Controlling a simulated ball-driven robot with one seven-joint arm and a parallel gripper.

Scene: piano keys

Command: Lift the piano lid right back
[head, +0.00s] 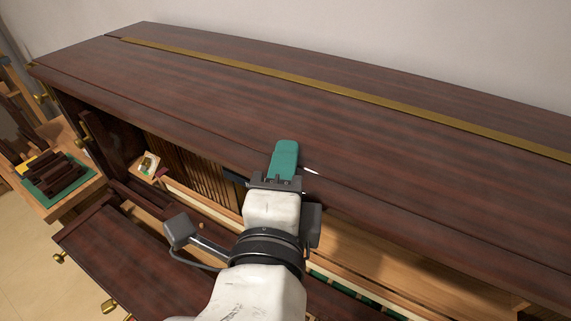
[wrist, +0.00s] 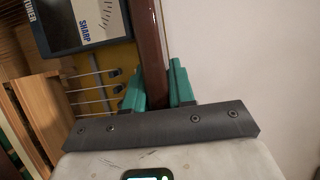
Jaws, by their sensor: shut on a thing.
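The piano lid (head: 230,105) is a long, dark red-brown panel in the head view, with a brass hinge strip (head: 330,84) along its back part. It lies roughly flat over the piano; whether it is slightly raised is hard to tell. My gripper (head: 284,150) is at the middle of the lid's front edge, with one green finger on top. In the wrist view my gripper (wrist: 156,80) has its green fingers on both sides of the lid's edge (wrist: 150,45), shut on it. The lower finger is hidden in the head view.
Beneath the lid, the wrist view shows a tuner (wrist: 85,22) and metal pins (wrist: 117,72). The piano's open front shows wooden slats (head: 190,165). A wooden stand with a green mat (head: 45,190) holding dark blocks is at left. A pale wall (head: 420,35) stands behind.

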